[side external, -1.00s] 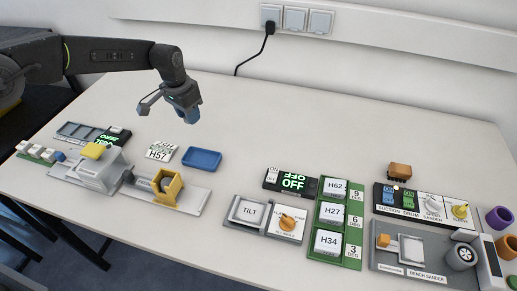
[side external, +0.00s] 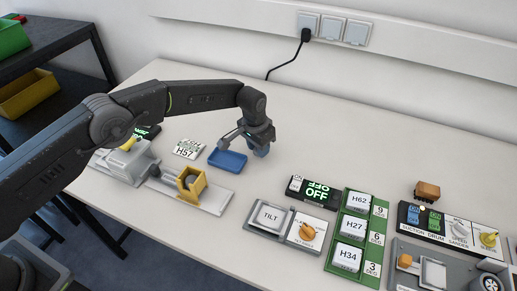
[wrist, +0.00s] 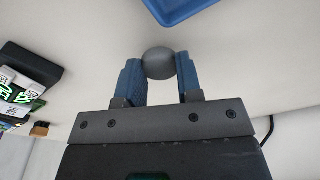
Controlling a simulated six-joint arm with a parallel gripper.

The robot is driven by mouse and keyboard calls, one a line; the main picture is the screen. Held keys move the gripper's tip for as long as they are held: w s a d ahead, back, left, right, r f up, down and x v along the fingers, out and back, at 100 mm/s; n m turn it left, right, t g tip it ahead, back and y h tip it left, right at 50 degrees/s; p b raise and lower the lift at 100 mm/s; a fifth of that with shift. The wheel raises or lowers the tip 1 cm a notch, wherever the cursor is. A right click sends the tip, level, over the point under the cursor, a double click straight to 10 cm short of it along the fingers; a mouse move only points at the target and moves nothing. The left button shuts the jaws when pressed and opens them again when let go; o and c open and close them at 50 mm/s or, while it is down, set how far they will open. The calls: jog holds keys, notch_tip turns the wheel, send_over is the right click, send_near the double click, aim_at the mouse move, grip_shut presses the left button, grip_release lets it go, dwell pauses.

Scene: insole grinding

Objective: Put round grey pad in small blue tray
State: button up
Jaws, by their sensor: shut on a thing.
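The round grey pad (wrist: 158,62) is held between the blue fingertips of my gripper (wrist: 159,78) in the wrist view. In the side view my gripper (side external: 260,150) is low, just right of the small blue tray (side external: 227,160), with its fingers pointing down. The pad is hidden there by the fingers. The tray lies on the table, and its edge shows at the top of the wrist view (wrist: 182,10), apart from the pad. I cannot tell how high the pad is above the table.
A white label card marked H57 (side external: 187,149) lies left of the tray. A yellow holder (side external: 191,182) on a grey base stands in front. A tilt station (side external: 268,215) and a green rack of labelled blocks (side external: 350,240) are to the right. The table behind is clear.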

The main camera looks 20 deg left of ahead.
aim_at(255, 153)
jog(key=shift+f, duration=0.65)
jog(key=shift+f, duration=0.1)
jog(key=o, duration=0.9)
jog(key=shift+o, duration=0.2)
notch_tip(255, 153, up, 12)
jog(key=s, duration=0.1)
jog(key=shift+s+a, duration=0.15)
jog(key=shift+a, duration=0.15)
